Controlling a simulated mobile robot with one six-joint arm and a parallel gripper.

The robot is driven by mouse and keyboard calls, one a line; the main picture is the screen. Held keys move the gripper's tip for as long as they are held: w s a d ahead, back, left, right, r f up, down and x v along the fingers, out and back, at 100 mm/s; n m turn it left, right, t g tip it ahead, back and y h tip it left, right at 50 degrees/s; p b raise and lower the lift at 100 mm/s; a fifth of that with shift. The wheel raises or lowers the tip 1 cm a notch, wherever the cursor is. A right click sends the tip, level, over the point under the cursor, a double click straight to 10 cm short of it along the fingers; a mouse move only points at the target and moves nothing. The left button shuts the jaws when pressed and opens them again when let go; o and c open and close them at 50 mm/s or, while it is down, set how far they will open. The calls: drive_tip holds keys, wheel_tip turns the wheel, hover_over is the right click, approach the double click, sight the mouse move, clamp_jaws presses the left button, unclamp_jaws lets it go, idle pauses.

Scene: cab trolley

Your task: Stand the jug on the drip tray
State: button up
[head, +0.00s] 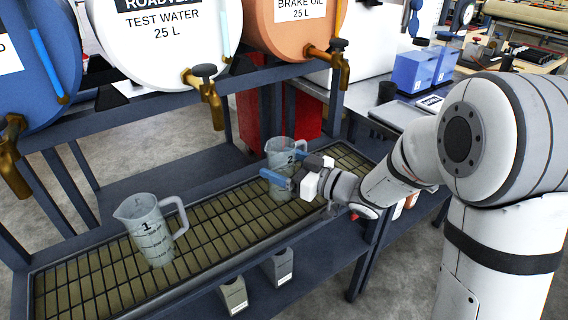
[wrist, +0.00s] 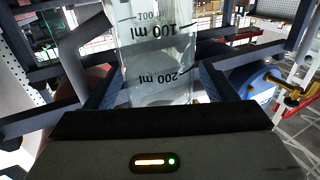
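A clear jug marked 2 (head: 283,152) is upright over the far right part of the grated drip tray (head: 215,205). Its base looks at or very near the grating; I cannot tell if it touches. My gripper (head: 293,169) reaches in from the right, with one blue finger on each side of this jug. In the wrist view the jug's wall (wrist: 158,50), with 100 ml and 200 ml marks, fills the space between the fingers, which appear to press on it. A second clear jug marked 1 (head: 151,230) stands upright on the tray at the left, handle to the right.
Blue, white (head: 165,35) and orange (head: 292,25) drums with brass taps (head: 208,90) hang above the tray's back side. Frame posts rise around the tray. Two small grey containers (head: 277,268) sit below its front. The grating between the jugs is clear.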

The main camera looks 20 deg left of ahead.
drive_tip(key=shift+o, duration=0.2)
drive_tip(key=shift+r, duration=0.1)
drive_tip(key=shift+d+r, duration=0.1)
drive_tip(key=shift+d, duration=0.05)
drive_tip(key=p+v, duration=0.1)
drive_tip(key=v, duration=1.1)
drive_tip(key=w+d+f+m+t+h, duration=0.1)
drive_tip(key=w+d+m+t+h, duration=0.25)
drive_tip(key=d+h, duration=0.4)
drive_tip(key=w+d+m+t+h, duration=0.2)
drive_tip(key=d+m+h, duration=0.3)
drive_tip(key=d+h, duration=0.25)
drive_tip(key=s+d+f+m+g+h, duration=0.1)
drive_tip(key=s+m+g, duration=0.2)
drive_tip(key=s, duration=0.7)
drive_tip(key=s+d+f+m+g+h, duration=0.1)
drive_tip(key=s+d+f+m+g, duration=0.1)
drive_tip(key=s+g, duration=0.4)
drive_tip(key=s+m, duration=0.1)
drive_tip(key=s, duration=0.4)
drive_tip(key=shift+d, duration=0.35)
